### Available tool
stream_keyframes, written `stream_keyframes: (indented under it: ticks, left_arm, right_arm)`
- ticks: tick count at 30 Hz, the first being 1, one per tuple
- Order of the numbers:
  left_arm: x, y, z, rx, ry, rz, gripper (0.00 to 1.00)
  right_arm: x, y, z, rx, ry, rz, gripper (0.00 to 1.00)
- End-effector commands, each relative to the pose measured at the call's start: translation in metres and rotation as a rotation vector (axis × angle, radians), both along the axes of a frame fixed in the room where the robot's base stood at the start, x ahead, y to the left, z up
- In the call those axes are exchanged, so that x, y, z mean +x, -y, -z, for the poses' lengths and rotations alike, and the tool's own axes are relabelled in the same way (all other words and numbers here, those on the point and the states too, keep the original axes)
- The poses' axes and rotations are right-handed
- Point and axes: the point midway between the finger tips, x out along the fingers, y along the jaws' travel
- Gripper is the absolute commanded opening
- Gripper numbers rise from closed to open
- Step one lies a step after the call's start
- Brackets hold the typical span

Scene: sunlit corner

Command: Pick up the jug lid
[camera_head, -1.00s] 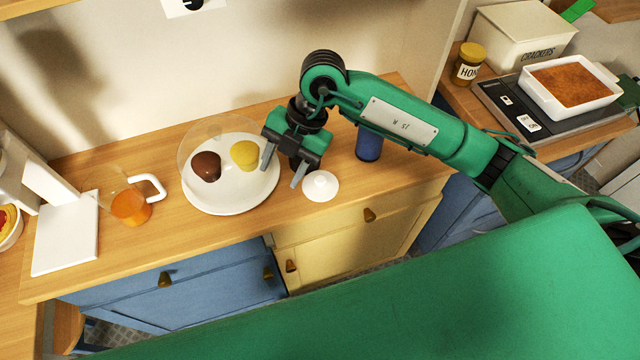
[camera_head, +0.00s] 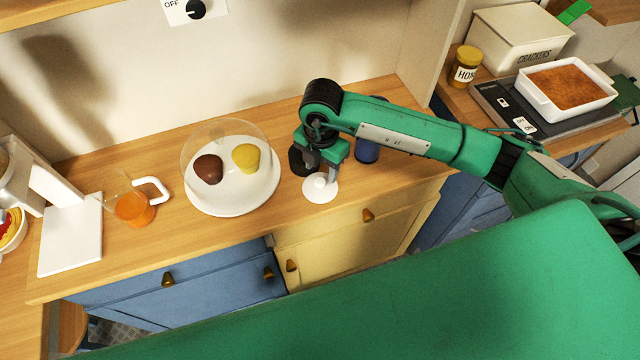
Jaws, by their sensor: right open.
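The jug lid (camera_head: 318,193), a white disc with a round knob, lies on the wooden counter right of the domed plate. My right gripper (camera_head: 321,176) is open just above it, with its fingers pointing down around the knob area. I cannot tell whether the fingers touch the lid. The glass jug (camera_head: 133,208) with orange liquid and a white handle stands at the left of the counter, its top uncovered. My left gripper is not in view.
A white plate (camera_head: 235,205) under a clear dome holds a brown and a yellow item. A white stand (camera_head: 70,240) is at far left.

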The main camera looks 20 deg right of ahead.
Motion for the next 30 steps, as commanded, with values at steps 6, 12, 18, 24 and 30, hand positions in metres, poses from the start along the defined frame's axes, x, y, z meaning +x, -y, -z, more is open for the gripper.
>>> stream_keyframes:
  ticks: [6,12,18,24,30]
  left_arm:
    - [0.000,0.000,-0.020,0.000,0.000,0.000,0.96]
    - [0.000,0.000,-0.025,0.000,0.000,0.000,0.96]
    - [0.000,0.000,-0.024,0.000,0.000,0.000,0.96]
    - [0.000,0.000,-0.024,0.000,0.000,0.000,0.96]
    - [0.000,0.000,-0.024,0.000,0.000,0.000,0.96]
  right_arm:
    - [0.000,-0.003,0.024,0.000,-0.004,0.000,0.50]
    - [0.000,-0.003,0.048,0.000,-0.001,0.000,0.50]
    - [0.000,-0.003,0.051,0.001,-0.001,-0.001,0.50]
    - [0.001,-0.003,0.051,0.001,-0.001,-0.001,0.20]
    - [0.001,-0.003,0.050,0.001,0.000,-0.001,0.02]
